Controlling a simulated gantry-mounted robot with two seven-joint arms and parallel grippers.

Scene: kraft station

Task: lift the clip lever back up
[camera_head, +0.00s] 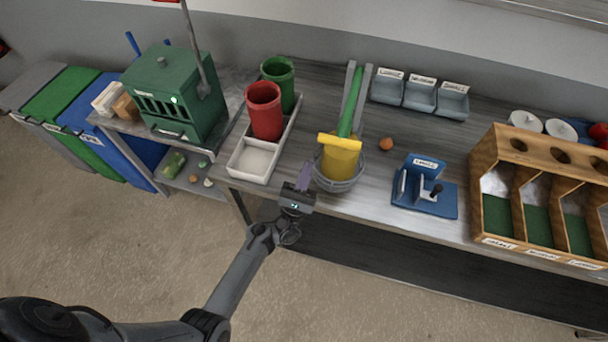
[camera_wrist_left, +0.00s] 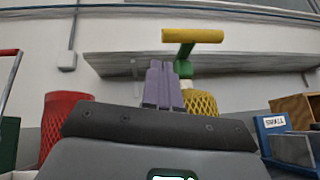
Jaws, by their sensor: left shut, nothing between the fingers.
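A green arm (camera_head: 347,112) slopes down from between two grey rails to a yellow crossbar (camera_head: 340,141). Beneath the crossbar is a yellow mesh net (camera_head: 340,162) in a round grey holder (camera_head: 337,184) at the table's front edge. No label marks which is the clip lever. My left gripper (camera_head: 304,176) is shut and empty, just left of the holder. In the left wrist view its purple fingers (camera_wrist_left: 164,86) stand together, below and left of the crossbar (camera_wrist_left: 192,35). My right gripper is not in view.
A white tray (camera_head: 238,165) with red (camera_head: 264,110) and green (camera_head: 279,76) cups stands left of the holder. A brown onion (camera_head: 385,143) lies right of it. A wooden divided box (camera_head: 486,165) stands at the right. The floor in front is clear.

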